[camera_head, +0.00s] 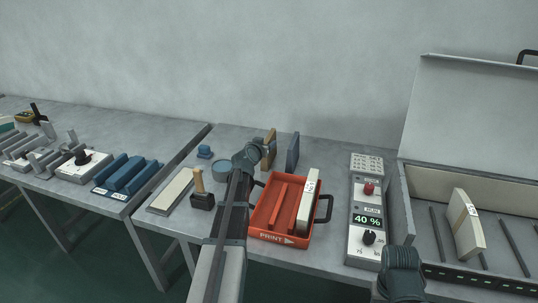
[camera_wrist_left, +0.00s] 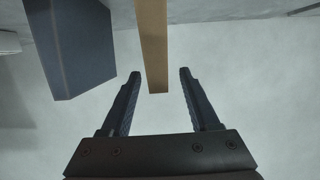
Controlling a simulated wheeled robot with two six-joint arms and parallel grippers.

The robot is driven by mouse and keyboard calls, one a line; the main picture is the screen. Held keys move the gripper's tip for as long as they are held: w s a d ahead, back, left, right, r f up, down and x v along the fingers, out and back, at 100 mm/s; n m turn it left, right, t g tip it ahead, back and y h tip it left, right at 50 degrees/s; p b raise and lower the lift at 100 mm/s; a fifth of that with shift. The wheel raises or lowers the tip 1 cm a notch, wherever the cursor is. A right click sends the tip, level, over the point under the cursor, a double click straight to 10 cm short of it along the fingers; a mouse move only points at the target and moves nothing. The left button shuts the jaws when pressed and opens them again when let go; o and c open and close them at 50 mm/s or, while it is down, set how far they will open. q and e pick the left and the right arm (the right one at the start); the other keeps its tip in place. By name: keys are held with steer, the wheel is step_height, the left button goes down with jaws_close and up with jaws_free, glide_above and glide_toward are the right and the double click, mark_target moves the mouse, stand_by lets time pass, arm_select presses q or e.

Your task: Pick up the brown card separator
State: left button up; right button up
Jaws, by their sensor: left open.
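The brown card separator (camera_head: 270,146) stands upright on the table, behind the orange tray and just to the right of my left arm's dark end in the head view. In the left wrist view it is a narrow brown strip (camera_wrist_left: 153,42) with its near end between the fingertips. My left gripper (camera_wrist_left: 160,75) is open, with a visible gap on both sides of the strip. In the head view its fingers are hidden behind my own arm. My right gripper's fingers do not show.
A dark blue card (camera_head: 293,152) stands close to the right of the separator; it is also in the left wrist view (camera_wrist_left: 75,45). An orange tray (camera_head: 262,222) lies in front. A control box (camera_head: 363,225) and an open case (camera_head: 402,205) stand to the right.

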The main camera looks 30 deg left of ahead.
arm_select(q)
steer(key=b+x, duration=0.1)
steer(key=x, duration=0.4)
steer(key=shift+r, duration=0.1)
steer(key=shift+s, duration=0.1)
steer(key=shift+c, duration=0.2)
jaws_close()
stand_by(1.0)
